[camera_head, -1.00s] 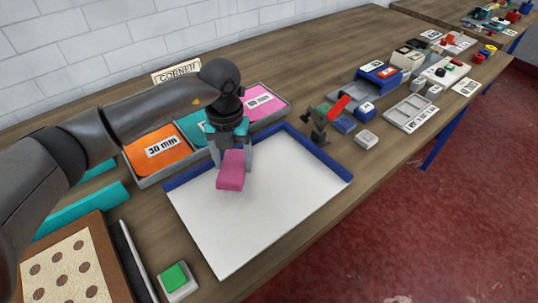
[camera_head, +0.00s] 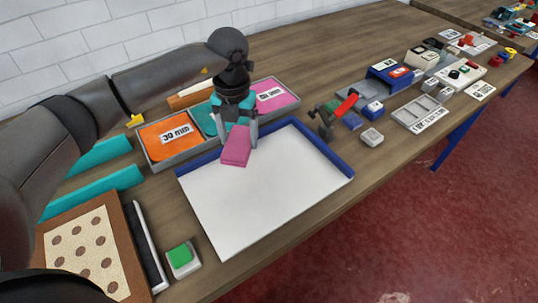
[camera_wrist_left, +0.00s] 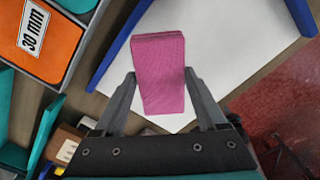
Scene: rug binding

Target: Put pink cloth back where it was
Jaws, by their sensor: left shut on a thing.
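My left gripper (camera_head: 238,138) is shut on a pink cloth (camera_head: 236,150), a folded block held between its fingers. It hangs above the back left part of the white board, near its blue back edge. The cloth also fills the middle of the left wrist view (camera_wrist_left: 160,65), between the two fingers. Behind the gripper lies a grey tray (camera_head: 188,154) with an orange part labelled 30 mm (camera_head: 160,138), a teal part (camera_head: 203,117) and a pink part with a white label (camera_head: 280,102). The gripper partly hides the tray's middle. My right gripper is not in view.

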